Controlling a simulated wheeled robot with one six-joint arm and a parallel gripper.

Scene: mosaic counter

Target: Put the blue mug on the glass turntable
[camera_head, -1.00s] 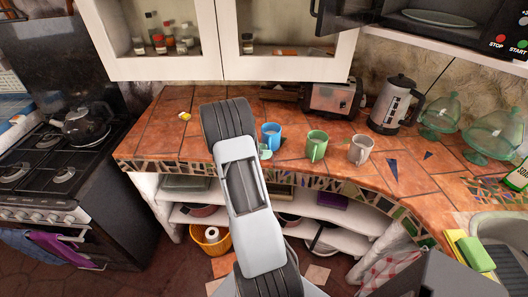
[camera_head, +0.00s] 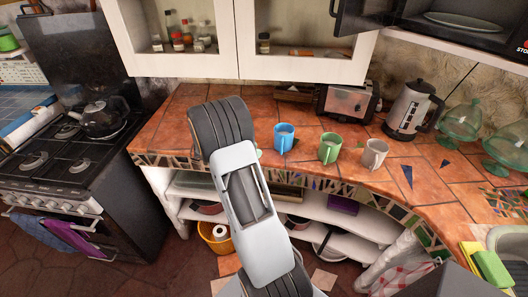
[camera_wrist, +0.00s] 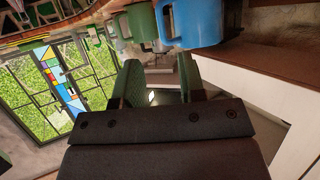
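The blue mug (camera_head: 284,138) stands upright on the tiled counter, just right of my arm in the head view. In the wrist view, the blue mug (camera_wrist: 204,22) hangs at the top of the tilted picture, beyond my right finger. My gripper (camera_wrist: 158,72) is open and empty, its two dark green fingers apart and not visibly touching the mug. In the head view my arm hides the gripper. The glass turntable (camera_head: 465,21) lies as a pale disc inside the open microwave at the upper right.
A green mug (camera_head: 329,148) and a beige mug (camera_head: 375,153) stand right of the blue one. Behind are a toaster (camera_head: 345,101) and a kettle (camera_head: 412,108). The microwave door (camera_head: 362,15) stands open beside the wall cabinet (camera_head: 300,55). Glass stands (camera_head: 462,122) are at right.

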